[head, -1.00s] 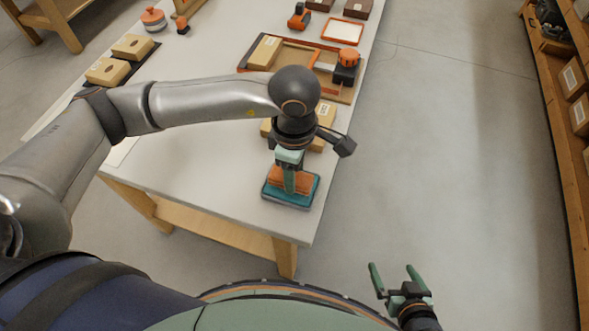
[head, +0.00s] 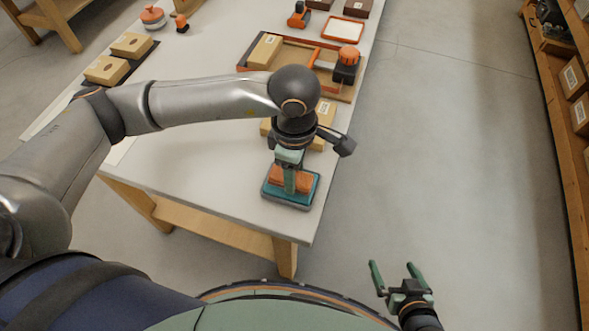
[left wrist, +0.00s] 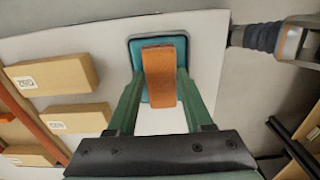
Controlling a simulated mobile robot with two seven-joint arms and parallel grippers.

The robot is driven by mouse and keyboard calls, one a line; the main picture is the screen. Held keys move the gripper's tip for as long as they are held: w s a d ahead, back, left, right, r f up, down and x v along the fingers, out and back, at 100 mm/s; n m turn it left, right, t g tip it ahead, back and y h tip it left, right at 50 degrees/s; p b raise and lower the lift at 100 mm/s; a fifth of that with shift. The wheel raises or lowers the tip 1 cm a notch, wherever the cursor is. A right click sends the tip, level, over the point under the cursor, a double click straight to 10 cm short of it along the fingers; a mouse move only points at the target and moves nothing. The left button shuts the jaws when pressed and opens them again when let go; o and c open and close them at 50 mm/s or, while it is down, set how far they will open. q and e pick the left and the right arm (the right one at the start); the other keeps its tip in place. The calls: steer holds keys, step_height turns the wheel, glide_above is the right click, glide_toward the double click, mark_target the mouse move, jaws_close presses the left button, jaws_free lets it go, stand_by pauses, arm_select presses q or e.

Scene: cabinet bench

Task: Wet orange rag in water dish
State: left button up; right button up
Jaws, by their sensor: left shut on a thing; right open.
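The orange rag (head: 291,179) is in my left gripper (head: 289,184), over the teal water dish (head: 312,189) near the table's front right corner. The left wrist view shows the rag (left wrist: 162,76) as a folded strip between the two green fingers of the left gripper (left wrist: 158,95). The dish (left wrist: 137,50) lies behind the rag there, its rim showing around it. I cannot tell how deep the rag sits in the dish. My right gripper (head: 391,274) is open and empty, off the table at the lower right.
Tan boxes (head: 325,112) stand just behind the dish, partly hidden by my left arm. A wooden tray (head: 295,54) with an orange-topped container (head: 347,63) sits farther back. A wooden shelf (head: 556,90) stands at the far right. The floor between is clear.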

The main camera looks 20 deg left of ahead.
arm_select(q)
steer(key=shift+f+b, duration=0.1)
steer(key=shift+b, duration=0.2)
stand_by(0.7)
steer(key=shift+s, duration=0.1)
stand_by(0.5)
steer(key=shift+r+p, duration=0.45)
steer(key=shift+r, duration=0.25)
steer(key=shift+r+p, duration=0.65)
steer(key=shift+r, duration=0.75)
steer(key=shift+r+p, duration=0.7)
steer(key=shift+r, duration=0.8)
